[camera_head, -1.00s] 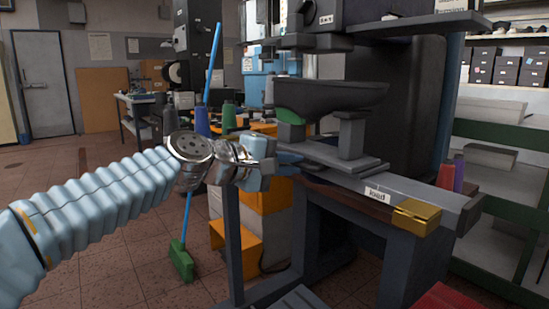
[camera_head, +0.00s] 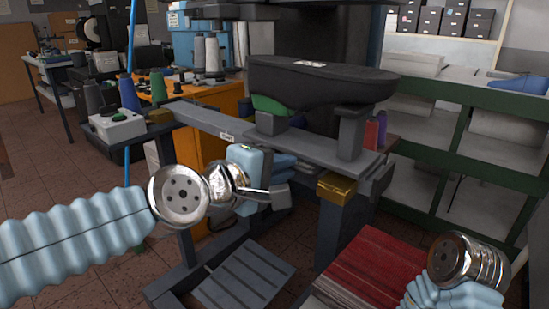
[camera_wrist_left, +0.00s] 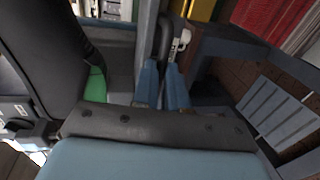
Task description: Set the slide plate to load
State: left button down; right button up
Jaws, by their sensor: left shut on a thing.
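The slide plate (camera_head: 312,149) is a flat grey plate on a long grey rail. It carries a dark shoe last (camera_head: 320,84) on two posts and sits at the rail's right end, close to a brass block (camera_head: 337,188). The "load" label is not readable now. My left gripper (camera_head: 290,161) is at the plate's near side, its fingertips partly hidden. In the left wrist view, its blue fingers (camera_wrist_left: 162,85) are shut on a dark looped handle (camera_wrist_left: 166,38). The last also fills the left side there (camera_wrist_left: 38,62). My right gripper is out of view.
A white label (camera_head: 227,137) and another brass block (camera_head: 160,116) are toward the rail's left end. A red stack (camera_head: 372,262) stands at front right, near my right wrist. A green-framed shelf (camera_head: 470,150) is at the right. A slatted dark platform (camera_head: 245,275) lies below.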

pick_arm(q)
jog(key=shift+s+d+f, duration=0.1)
jog(key=shift+s+d, duration=0.05)
jog(key=shift+d, duration=0.05)
jog(key=c, duration=1.2)
grip_release()
jog(key=shift+o, duration=0.2)
jog(key=shift+a, duration=0.1)
jog(key=b+v, duration=0.2)
jog(key=v, duration=1.1)
jog(key=shift+s, duration=0.3)
jog(key=shift+a, duration=0.1)
